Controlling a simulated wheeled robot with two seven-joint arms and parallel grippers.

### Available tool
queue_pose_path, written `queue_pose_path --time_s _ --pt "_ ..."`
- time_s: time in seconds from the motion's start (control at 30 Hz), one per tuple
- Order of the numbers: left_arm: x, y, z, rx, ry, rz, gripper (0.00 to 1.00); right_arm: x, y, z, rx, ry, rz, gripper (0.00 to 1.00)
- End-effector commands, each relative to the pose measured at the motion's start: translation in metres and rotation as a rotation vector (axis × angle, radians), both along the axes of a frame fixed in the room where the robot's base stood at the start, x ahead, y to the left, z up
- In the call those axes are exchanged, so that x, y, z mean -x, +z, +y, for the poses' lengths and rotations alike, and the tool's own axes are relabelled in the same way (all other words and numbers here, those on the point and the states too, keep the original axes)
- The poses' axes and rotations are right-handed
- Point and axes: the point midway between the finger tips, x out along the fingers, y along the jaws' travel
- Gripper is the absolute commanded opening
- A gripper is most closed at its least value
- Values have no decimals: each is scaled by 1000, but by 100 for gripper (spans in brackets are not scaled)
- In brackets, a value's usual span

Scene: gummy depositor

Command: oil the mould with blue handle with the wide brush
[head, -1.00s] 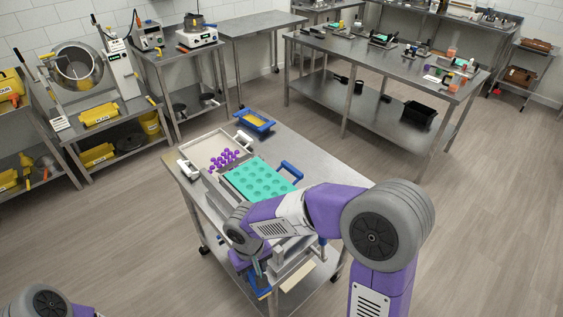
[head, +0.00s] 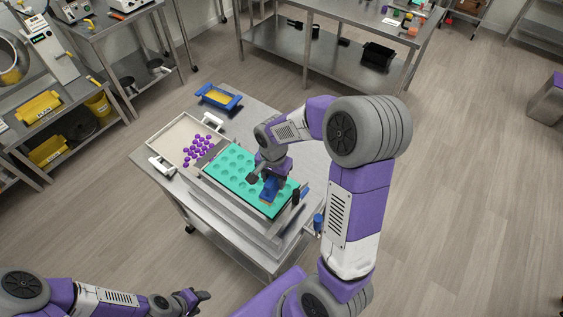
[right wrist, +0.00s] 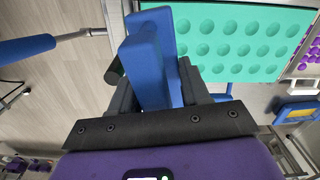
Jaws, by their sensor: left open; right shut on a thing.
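The teal mould (head: 228,168) with round cavities lies on the steel table and also shows in the right wrist view (right wrist: 240,45). A blue handle (right wrist: 25,48) on a metal rod is beside it in the right wrist view. My right gripper (head: 272,178) is shut on the blue wide brush (head: 269,190), over the near right part of the mould. The brush's tan edge points down; I cannot tell if it touches the mould. In the right wrist view the brush (right wrist: 148,65) stands between the fingers, its tip hidden. My left gripper (head: 193,296) is open and empty, low at the front left, away from the table.
A pale tray (head: 172,135) with several purple pieces (head: 197,150) adjoins the mould's left side. A blue-framed tray (head: 218,97) with yellow inside lies at the table's back. The table's back right is clear. Shelving with yellow bins (head: 40,105) stands left.

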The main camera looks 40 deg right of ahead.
Motion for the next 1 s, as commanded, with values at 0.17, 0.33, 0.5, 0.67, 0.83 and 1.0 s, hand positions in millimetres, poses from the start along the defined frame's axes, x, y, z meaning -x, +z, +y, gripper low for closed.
queue_pose_path --time_s 0.17,0.33,0.5,0.67,0.83,1.0 --pt "0 15 0 0 0 0 49 7 9 -25 6 -166 3 0" --pt "0 14 0 0 1 0 49 8 7 -28 7 -187 2 0" --pt "0 14 0 0 1 0 49 7 7 -27 8 -183 4 0" --pt "0 18 0 0 1 0 49 7 9 -24 32 -183 32 0" --pt "0 9 0 0 0 0 49 7 -4 -23 54 -191 55 0" --pt "0 0 0 0 1 0 49 7 -13 -23 54 -191 55 0"
